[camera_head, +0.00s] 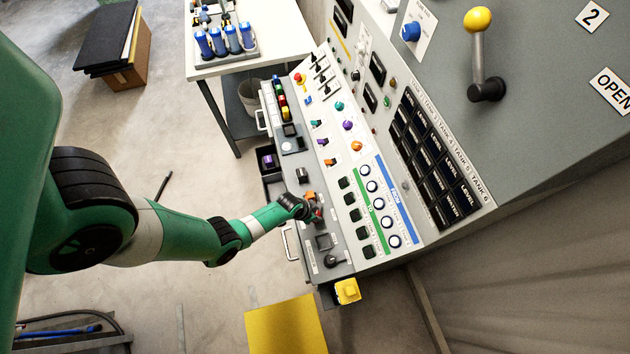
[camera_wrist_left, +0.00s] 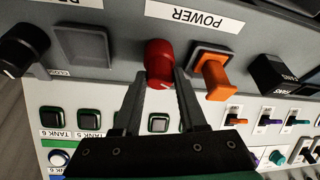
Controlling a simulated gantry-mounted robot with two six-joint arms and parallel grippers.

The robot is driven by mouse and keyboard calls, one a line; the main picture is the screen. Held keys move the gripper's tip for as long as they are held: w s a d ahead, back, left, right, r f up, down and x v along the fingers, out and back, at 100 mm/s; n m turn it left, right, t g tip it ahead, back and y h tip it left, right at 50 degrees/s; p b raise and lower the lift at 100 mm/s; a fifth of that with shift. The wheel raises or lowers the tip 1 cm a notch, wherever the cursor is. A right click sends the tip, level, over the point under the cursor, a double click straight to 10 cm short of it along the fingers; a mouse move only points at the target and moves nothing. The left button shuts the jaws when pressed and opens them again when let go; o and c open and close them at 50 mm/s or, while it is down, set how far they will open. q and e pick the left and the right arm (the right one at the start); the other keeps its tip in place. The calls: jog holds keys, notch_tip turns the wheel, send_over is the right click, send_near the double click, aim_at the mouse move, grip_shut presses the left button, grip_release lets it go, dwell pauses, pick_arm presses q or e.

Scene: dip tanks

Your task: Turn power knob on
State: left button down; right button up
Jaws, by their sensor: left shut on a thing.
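The red power knob (camera_wrist_left: 160,58) sits on the grey panel below the POWER label (camera_wrist_left: 186,16) in the left wrist view. It has a white pointer mark on its near face. My left gripper (camera_wrist_left: 160,78) has one finger on each side of the knob and is shut on it. In the head view my left gripper (camera_head: 315,212) reaches the lower edge of the console, and the knob is mostly hidden by it. My right gripper is not in view.
An orange switch (camera_wrist_left: 212,75) stands close to the right of the knob. A square grey button (camera_wrist_left: 82,46) and a black knob (camera_wrist_left: 22,48) lie to its left. Green-framed tank buttons (camera_head: 344,183) are nearby. A yellow-knobbed lever (camera_head: 478,50) stands higher on the console.

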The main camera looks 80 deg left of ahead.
pick_arm(q)
jog(key=shift+d+n+y, duration=0.1)
jog(key=shift+n+y, duration=0.3)
jog(key=shift+n, duration=0.7)
jog(key=shift+n+g+y+b, duration=0.4)
jog(key=shift+n+g+y, duration=0.15)
jog(key=shift+n, duration=1.05)
jog(key=shift+c, duration=2.3)
grip_release()
